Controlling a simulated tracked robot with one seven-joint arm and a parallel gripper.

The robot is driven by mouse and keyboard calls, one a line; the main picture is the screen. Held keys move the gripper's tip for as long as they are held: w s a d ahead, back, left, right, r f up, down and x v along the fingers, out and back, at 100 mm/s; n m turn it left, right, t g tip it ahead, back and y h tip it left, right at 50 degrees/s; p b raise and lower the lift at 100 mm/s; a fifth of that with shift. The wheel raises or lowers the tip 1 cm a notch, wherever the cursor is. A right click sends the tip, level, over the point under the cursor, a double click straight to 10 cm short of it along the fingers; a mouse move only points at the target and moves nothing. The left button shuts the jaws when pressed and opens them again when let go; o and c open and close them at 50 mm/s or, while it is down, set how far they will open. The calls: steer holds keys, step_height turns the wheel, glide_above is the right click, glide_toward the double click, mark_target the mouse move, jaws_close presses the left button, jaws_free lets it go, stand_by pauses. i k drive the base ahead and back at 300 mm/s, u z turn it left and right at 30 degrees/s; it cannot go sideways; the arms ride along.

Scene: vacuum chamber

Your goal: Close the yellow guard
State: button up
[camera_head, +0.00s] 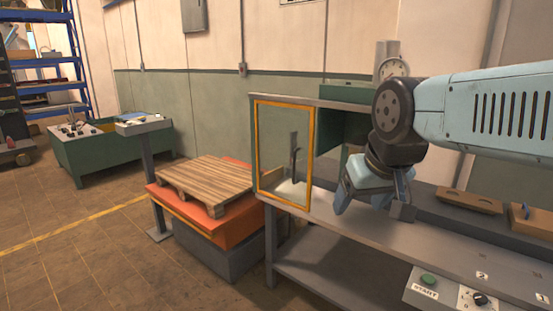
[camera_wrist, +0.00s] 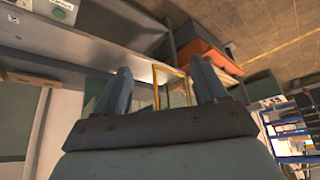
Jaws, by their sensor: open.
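The yellow guard (camera_head: 312,150) is a clear panel in a yellow frame, with a dark upright handle (camera_head: 294,158) on it. It stands upright at the left end of the grey workbench (camera_head: 345,219), swung out from the green cabinet (camera_head: 338,140). My gripper (camera_head: 370,205) is to the right of the guard, over the bench, with its fingers pointing down, apart and empty. In the wrist view, the guard's yellow frame (camera_wrist: 155,89) shows beyond and between the two spread fingers (camera_wrist: 161,78). No contact with the guard shows.
A dial gauge (camera_head: 394,68) stands behind my arm. A wooden piece (camera_head: 469,199) lies on the bench at right, and a control box with a green START button (camera_head: 428,280) is in front. A pallet (camera_head: 208,180) on an orange lift is left of the guard.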

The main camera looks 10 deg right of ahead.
mark_target(306, 209)
steer(key=z, duration=0.5)
steer(key=i, duration=1)
steer(key=u, duration=0.15)
